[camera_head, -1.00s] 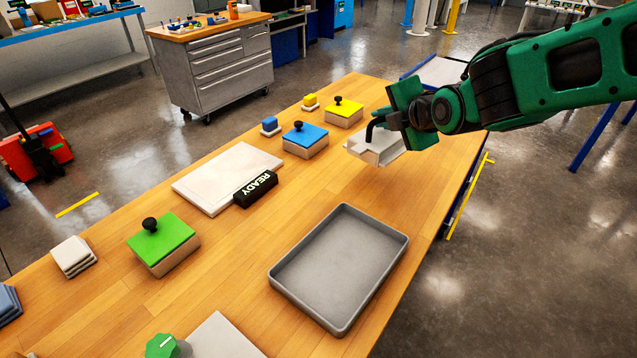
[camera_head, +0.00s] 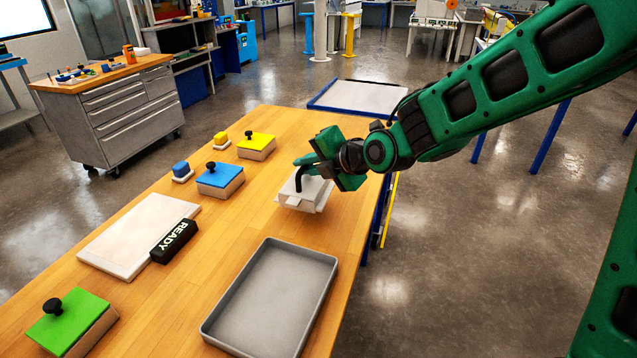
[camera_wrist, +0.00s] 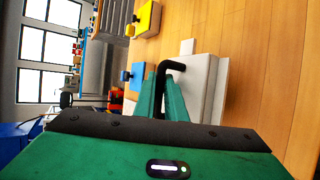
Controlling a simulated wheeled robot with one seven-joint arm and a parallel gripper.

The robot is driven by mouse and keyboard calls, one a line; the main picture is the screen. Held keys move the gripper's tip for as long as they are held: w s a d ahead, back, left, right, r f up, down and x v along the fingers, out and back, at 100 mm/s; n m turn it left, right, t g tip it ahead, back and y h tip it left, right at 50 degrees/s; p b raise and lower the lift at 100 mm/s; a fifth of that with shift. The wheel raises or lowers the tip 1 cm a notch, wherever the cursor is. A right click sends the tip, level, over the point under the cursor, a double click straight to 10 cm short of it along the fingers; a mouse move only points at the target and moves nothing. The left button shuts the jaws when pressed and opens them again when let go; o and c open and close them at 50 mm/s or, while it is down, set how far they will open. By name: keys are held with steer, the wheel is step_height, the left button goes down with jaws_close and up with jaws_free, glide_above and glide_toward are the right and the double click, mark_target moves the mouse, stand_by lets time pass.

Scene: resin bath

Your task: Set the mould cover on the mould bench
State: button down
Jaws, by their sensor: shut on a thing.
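The mould cover (camera_head: 304,193) is a pale grey-white block with a bent black handle (camera_head: 298,181). My gripper (camera_head: 306,168) is shut on this handle, over the right side of the wooden table. In the wrist view the green fingers (camera_wrist: 166,98) close on the handle, with the pale cover (camera_wrist: 205,92) beyond them. I cannot tell whether the cover touches the table or hangs just above it. A blue-edged bench with a pale top (camera_head: 360,97) stands behind the table; I cannot tell whether it is the mould bench.
The wooden table (camera_head: 205,265) holds an empty grey tray (camera_head: 240,322), a white slab (camera_head: 130,236), a black READY sign (camera_head: 174,241), and blue (camera_head: 220,178), yellow (camera_head: 256,143) and green-lidded (camera_head: 70,322) boxes. A drawer cabinet (camera_head: 115,118) stands at left.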

mark_target(321, 181)
steer(key=d+f, duration=0.1)
steer(key=w+d, duration=0.1)
steer(key=shift+w+d+f, duration=0.3)
steer(key=shift+f, duration=2.05)
steer(key=c, duration=1.8)
jaws_free()
steer(key=shift+s+d, duration=0.1)
steer(key=v, duration=1.1)
steer(key=shift+s+d+r, duration=0.2)
steer(key=shift+s+d, duration=0.05)
